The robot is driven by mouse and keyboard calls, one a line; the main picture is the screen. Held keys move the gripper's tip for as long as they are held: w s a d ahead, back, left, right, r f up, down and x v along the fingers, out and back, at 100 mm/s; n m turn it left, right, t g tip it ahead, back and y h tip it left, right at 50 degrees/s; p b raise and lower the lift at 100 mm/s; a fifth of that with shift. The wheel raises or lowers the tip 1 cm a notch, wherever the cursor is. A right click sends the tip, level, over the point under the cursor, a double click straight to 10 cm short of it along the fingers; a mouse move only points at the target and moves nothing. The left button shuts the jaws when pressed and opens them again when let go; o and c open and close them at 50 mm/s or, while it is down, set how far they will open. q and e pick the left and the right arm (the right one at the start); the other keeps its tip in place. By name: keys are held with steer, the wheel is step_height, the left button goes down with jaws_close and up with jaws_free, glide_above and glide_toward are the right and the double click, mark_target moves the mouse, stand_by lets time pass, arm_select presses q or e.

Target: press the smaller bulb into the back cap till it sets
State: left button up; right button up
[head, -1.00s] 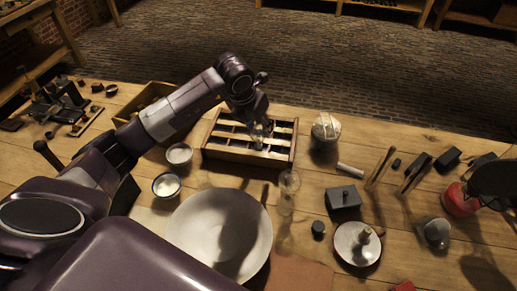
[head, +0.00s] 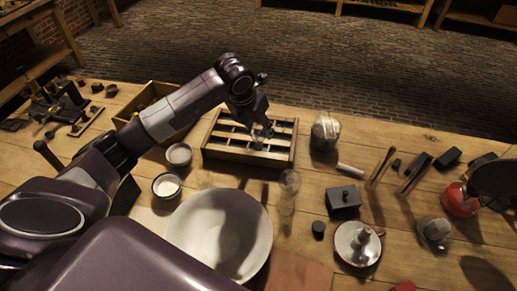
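My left gripper (head: 262,127) points down over the wooden rack (head: 222,155) in the middle of the table. Its fingers look closed around a small clear glassy piece (head: 259,140), which seems to be the smaller bulb. The piece is low, at the rack's slats; whether it touches a cap is too small to tell. Dark openings show between the slats, but I cannot make out the back cap. A clear glass vessel (head: 289,181) stands in front of the rack. My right gripper is not in view.
A large white bowl (head: 210,235) and two small white cups (head: 179,154) (head: 166,186) stand near my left arm. A glass jar (head: 325,132) stands right of the rack. A grey box (head: 343,199) and a candle dish (head: 345,250) stand front right.

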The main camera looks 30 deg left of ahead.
arm_select(q)
steer(key=shift+o, duration=1.3)
steer(key=shift+r, duration=0.2)
steer(key=v, duration=1.1)
steer(key=shift+s+r, duration=0.2)
steer(key=shift+r, duration=0.1)
